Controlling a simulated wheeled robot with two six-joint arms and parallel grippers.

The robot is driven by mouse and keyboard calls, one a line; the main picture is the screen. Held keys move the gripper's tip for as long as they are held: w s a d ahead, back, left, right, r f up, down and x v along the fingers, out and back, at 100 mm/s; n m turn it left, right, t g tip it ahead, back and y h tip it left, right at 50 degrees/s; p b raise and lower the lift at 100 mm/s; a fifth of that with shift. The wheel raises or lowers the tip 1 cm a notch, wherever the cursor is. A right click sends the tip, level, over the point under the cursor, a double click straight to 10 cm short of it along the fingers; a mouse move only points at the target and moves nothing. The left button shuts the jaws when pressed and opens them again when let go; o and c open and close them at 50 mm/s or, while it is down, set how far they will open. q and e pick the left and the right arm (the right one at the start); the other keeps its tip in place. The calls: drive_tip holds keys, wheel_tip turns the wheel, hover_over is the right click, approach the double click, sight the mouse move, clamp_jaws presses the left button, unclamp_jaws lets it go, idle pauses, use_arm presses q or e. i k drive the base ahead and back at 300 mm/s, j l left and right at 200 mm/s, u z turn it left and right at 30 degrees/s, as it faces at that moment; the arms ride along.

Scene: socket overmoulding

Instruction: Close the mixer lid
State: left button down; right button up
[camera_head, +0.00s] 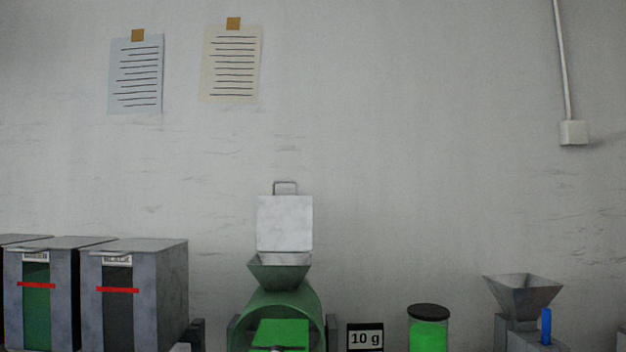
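The mixer (305,303) stands low in the middle of the head view, a green drum with a green funnel-shaped hopper (279,275) on top. Its lid (285,224) is a pale square plate with a handle (285,187) at its top edge. The lid stands upright behind the hopper, so the hopper mouth is uncovered. The lower part of the mixer is cut off by the bottom of the frame. Neither of my grippers shows in this view.
Grey bins (146,292) with red bands stand at the left. To the right of the mixer are a "10 g" sign (365,338), a black-lidded jar (429,331) of green material and a grey hopper (523,291). The wall (420,130) is behind.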

sight(284, 224)
drive_tip(key=i+l+z, duration=0.1)
drive_tip(key=l, duration=0.3)
drive_tip(key=i+l, duration=0.1)
drive_tip(key=l, duration=0.3)
drive_tip(key=l+z, duration=0.15)
drive_tip(key=l, duration=0.25)
drive_tip(key=i+l, duration=0.2)
drive_tip(key=l, duration=0.2)
drive_tip(key=z, duration=0.05)
